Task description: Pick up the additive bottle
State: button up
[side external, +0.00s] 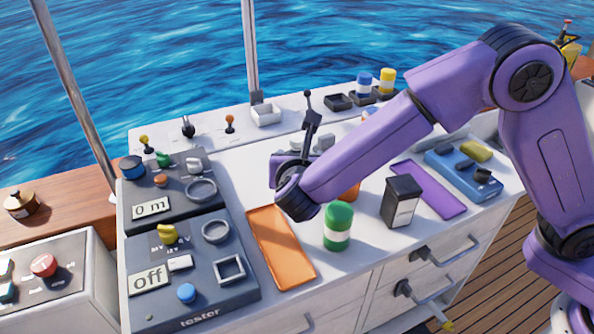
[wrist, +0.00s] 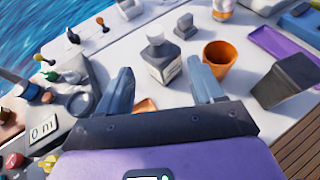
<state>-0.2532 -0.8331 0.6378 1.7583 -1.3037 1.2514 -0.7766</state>
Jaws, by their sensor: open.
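My gripper (wrist: 163,90) is open and empty. Its two fingers point toward the bottle, which stands beyond the gap between them, apparently apart from both. In the side view, my purple arm covers most of the gripper and the area around the bottle, so I cannot make out the bottle clearly there.
An orange cup (wrist: 218,55) stands just right of the bottle. A dark labelled box (side external: 402,203), a green-and-white jar (side external: 337,226), an orange tray (side external: 281,246) and a purple mat (side external: 428,188) are nearby. The tester panel (side external: 190,265) is on the left.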

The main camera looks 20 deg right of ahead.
aim_at(297, 140)
jog(key=shift+t, duration=0.3)
jog(key=x, duration=1.7)
jog(key=shift+w+a+f, duration=0.2)
jog(key=shift+w, duration=0.1)
jog(key=shift+c, duration=0.3)
grip_shut()
